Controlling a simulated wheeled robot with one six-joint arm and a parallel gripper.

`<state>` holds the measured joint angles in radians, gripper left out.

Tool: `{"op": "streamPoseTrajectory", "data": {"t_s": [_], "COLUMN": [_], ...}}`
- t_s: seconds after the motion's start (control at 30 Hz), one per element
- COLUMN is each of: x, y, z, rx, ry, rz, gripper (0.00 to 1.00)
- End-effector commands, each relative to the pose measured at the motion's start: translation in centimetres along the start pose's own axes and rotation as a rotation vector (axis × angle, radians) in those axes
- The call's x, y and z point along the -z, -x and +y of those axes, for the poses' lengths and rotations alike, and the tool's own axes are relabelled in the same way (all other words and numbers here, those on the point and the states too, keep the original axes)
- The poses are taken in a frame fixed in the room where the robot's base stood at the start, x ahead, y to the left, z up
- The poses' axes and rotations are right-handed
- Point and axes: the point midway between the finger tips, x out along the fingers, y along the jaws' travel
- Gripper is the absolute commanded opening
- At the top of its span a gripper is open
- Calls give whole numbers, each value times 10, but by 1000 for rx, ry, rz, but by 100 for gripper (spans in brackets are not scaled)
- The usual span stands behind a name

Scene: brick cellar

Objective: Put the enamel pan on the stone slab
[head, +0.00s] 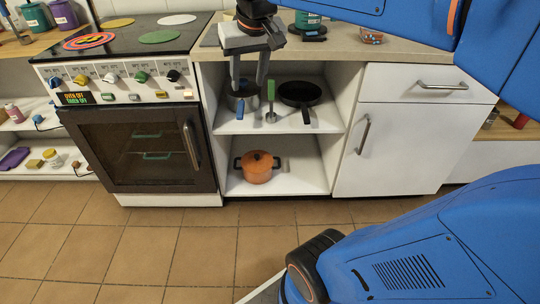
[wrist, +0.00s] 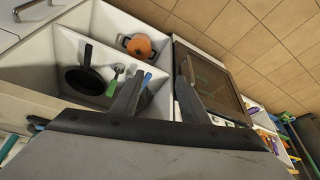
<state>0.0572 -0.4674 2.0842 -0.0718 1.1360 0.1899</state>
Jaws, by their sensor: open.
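No pan is labelled, so I cannot tell which is the enamel one. A grey pan with a blue handle (head: 242,105) stands on the upper shelf, partly hidden by my fingers. A black frying pan (head: 300,94) lies to its right. An orange lidded pot (head: 257,167) stands on the lower shelf. They also show in the wrist view: black pan (wrist: 85,80), orange pot (wrist: 138,46), blue handle (wrist: 147,80). My gripper (head: 249,86) is open, fingers down, in front of the upper shelf.
A green-handled utensil (head: 270,100) stands between the two upper pans. The counter (head: 340,51) overhangs the open cabinet. A stove (head: 135,100) is on the left and a closed white cupboard (head: 400,148) on the right. The tiled floor (head: 190,245) in front is clear.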

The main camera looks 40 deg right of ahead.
Motion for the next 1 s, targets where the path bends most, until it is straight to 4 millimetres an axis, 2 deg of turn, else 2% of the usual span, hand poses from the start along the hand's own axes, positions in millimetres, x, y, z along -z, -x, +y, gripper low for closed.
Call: {"op": "streamPoseTrajectory", "data": {"t_s": [0.03,0.2,0.3,0.43,0.6,1.0], "x": [-25,-101,-140,-177,-199,-200], "y": [-7,-38,-57,-77,-89,-90], "z": [-1,-4,-4,-4,-3,-3], "rx": [10,45,63,79,89,89], "ry": [25,107,150,190,213,215], "rz": [3,8,12,16,20,19], "gripper": [40,40,40,40,40,40]}}
